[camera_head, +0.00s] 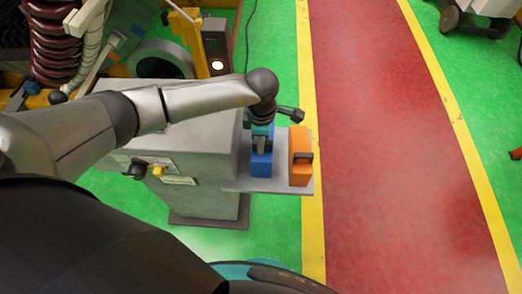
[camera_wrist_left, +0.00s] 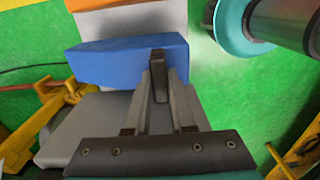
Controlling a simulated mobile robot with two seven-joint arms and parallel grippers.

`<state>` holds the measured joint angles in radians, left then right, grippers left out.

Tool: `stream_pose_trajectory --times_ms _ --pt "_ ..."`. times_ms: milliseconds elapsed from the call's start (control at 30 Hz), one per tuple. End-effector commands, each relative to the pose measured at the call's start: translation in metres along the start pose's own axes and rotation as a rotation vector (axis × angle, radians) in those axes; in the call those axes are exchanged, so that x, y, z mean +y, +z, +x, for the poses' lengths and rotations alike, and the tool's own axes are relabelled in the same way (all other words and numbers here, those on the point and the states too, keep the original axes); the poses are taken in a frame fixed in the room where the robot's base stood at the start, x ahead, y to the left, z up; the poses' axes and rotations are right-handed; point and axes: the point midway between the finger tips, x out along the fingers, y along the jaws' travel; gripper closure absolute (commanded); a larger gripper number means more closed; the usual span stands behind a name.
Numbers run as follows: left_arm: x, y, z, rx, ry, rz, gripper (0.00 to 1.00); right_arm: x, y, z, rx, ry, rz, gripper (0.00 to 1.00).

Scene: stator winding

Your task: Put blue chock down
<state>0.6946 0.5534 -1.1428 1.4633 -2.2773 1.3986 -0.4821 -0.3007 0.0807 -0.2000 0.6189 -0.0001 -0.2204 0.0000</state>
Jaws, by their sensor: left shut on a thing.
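The blue chock (camera_head: 262,164) is at the grey shelf (camera_head: 264,186) on the side of the grey cabinet. My left gripper (camera_head: 261,147) reaches down from above and is shut on the chock. In the left wrist view, the gripper's fingers (camera_wrist_left: 159,76) close at the dark handle on the blue chock (camera_wrist_left: 115,62), near its right end. The chock looks roughly level. I cannot tell whether its underside touches the shelf or hangs just above it. My right gripper is not in view.
An orange chock (camera_head: 300,157) with a dark handle stands on the shelf just right of the blue one. The grey cabinet (camera_head: 205,190) has knobs on its front. Yellow machinery (camera_head: 190,38) stands behind. The red walkway (camera_head: 390,150) to the right is clear.

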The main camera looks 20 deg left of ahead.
Motion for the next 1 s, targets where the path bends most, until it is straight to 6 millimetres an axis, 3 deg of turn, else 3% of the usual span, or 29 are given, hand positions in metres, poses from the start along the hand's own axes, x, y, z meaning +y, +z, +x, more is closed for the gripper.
stream_pose_trajectory --times_ms 300,767,800,1000 --pt "0.001 0.0 0.039 -0.001 0.001 -0.002 1.0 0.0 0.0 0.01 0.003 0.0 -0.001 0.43" --pt "0.001 0.0 0.046 -0.002 0.004 -0.001 1.0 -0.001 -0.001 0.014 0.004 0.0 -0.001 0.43" --pt "0.0 0.0 0.046 0.0 0.0 -0.001 0.73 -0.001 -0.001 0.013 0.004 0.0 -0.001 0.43" --pt "0.0 -0.001 0.046 0.001 0.0 -0.001 0.51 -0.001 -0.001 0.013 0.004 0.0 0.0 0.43"
